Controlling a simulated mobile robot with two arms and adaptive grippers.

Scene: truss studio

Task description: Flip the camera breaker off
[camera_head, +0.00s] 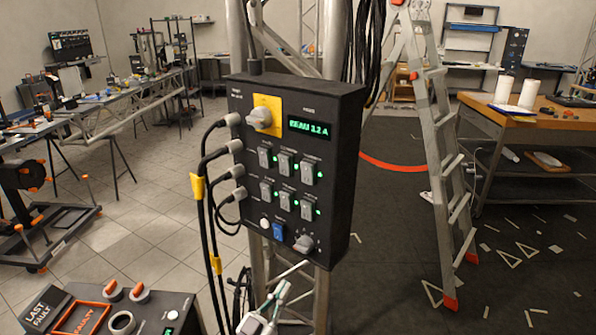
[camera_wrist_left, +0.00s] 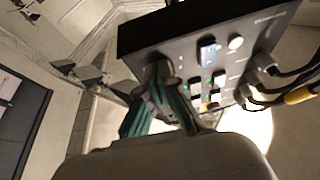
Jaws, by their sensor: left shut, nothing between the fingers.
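A black power box (camera_head: 345,180) hangs on a metal truss. It has two rows of grey breaker switches (camera_head: 285,164), each with a green light beside it. The labels are too small to read, so I cannot tell which is the camera breaker. My left gripper (camera_head: 280,290) is shut and empty, just below the box's lower edge. In the left wrist view its teal fingers (camera_wrist_left: 165,88) overlap the box's front (camera_wrist_left: 215,65) near the lower corner knob. Some lit breakers show past them. My right gripper is in neither view.
The box carries a yellow-plated rotary switch (camera_head: 261,117), a green display (camera_head: 309,128), a blue switch (camera_head: 278,231) and a lower knob (camera_head: 303,243). Black cables (camera_head: 204,215) hang at its left. A console (camera_head: 120,312) stands front left and a ladder (camera_head: 440,140) right.

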